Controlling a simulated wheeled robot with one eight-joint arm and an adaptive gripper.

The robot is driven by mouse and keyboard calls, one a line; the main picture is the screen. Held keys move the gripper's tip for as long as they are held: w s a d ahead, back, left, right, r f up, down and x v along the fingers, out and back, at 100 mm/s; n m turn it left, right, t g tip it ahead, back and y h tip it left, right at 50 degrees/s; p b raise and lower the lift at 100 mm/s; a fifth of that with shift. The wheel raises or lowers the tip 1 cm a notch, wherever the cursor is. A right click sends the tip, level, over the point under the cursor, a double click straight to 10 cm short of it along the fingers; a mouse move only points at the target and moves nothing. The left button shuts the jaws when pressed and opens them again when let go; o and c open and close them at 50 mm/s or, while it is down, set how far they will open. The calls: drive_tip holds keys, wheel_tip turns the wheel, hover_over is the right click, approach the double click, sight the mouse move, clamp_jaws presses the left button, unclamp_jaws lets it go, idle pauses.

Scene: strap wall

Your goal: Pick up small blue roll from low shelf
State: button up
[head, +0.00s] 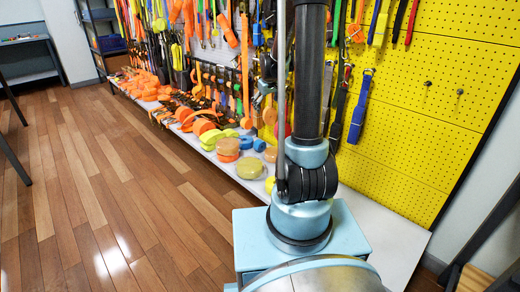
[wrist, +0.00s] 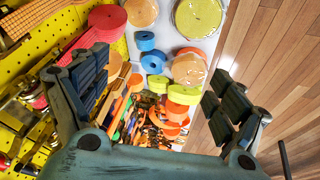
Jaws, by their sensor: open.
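Blue rolls lie on the white low shelf (head: 222,172) in the head view. One small blue roll (head: 259,145) sits near the tan and orange rolls, and another blue one shows beside it. My gripper is hidden in the head view.
Close around the blue rolls are a tan roll (wrist: 188,68), a yellow-green roll (wrist: 184,94) and a red roll (wrist: 107,22). Straps hang on the yellow pegboard (head: 430,75) behind the shelf. The wooden floor (head: 105,190) in front is clear.

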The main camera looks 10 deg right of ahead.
drive_tip(key=w+f+n, duration=0.2)
drive_tip(key=w+f, duration=1)
drive_tip(key=w, duration=0.2)
drive_tip(key=n+t, duration=0.1)
approach(259, 142)
drive_tip(key=shift+t, duration=0.3)
drive_tip(key=shift+s+f+x, duration=0.1)
drive_tip(key=shift+s+x, duration=0.05)
drive_tip(key=shift+x, duration=1.95)
drive_tip(key=shift+s+f+x, duration=0.1)
drive_tip(key=shift+s+x, duration=0.05)
drive_tip(key=shift+x, duration=1.9)
drive_tip(key=shift+s+f+x, duration=0.1)
drive_tip(key=shift+s+x, duration=0.05)
drive_tip(key=shift+x, duration=1.95)
drive_tip(key=shift+r, duration=0.1)
drive_tip(key=shift+c, duration=0.6)
drive_tip(key=c, duration=1.1)
